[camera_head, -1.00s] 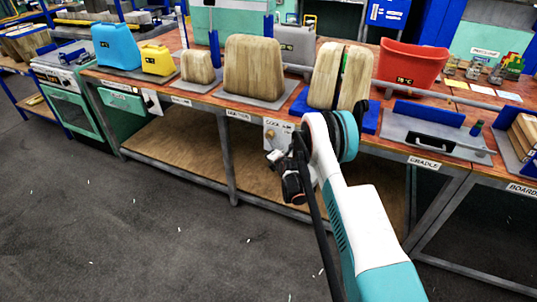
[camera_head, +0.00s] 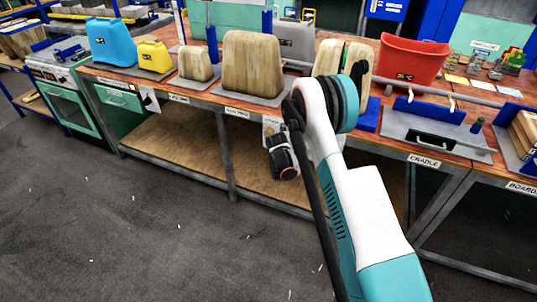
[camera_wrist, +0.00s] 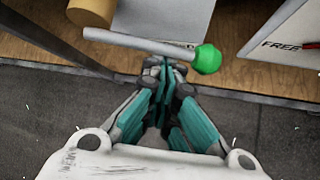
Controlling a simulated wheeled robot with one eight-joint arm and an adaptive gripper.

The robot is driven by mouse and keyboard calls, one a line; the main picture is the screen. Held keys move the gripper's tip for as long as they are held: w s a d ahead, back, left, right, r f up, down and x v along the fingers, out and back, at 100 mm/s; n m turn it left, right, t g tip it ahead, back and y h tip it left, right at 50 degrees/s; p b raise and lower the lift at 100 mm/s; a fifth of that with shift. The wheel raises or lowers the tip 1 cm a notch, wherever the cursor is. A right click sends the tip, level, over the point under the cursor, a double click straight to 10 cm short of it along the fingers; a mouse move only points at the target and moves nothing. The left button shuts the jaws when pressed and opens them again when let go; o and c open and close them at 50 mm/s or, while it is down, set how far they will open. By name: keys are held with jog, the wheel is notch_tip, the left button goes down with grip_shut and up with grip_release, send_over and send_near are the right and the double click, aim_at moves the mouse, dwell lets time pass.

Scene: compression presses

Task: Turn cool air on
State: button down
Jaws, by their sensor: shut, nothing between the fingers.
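The cool air panel (camera_head: 271,126) is a pale plate on the front of the bench. My arm covers much of it in the head view. In the wrist view a lever with a grey rod (camera_wrist: 125,41) runs sideways from near a tan round hub (camera_wrist: 92,10) to a green ball knob (camera_wrist: 207,59). My gripper (camera_wrist: 167,70) is shut and empty, its tips at the rod just left of the knob. I cannot tell whether they touch it. In the head view the gripper end (camera_head: 283,160) hangs in front of the bench, below the panel.
The wooden bench top (camera_head: 206,97) carries wooden blocks (camera_head: 252,64), a blue container (camera_head: 112,42), a yellow one (camera_head: 155,57) and a red bin (camera_head: 412,62). A cradle tray (camera_head: 437,132) lies at right.

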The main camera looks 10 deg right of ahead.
jog(key=shift+s+d+r+n+g+h, duration=0.1)
jog(key=shift+r+n+g+h, duration=0.15)
jog(key=shift+r, duration=0.3)
jog(key=shift+s+d+r+n+g+h, duration=0.1)
jog(key=shift+r+n+g+h, duration=0.05)
jog(key=shift+r+g+h, duration=0.3)
jog(key=shift+r, duration=0.15)
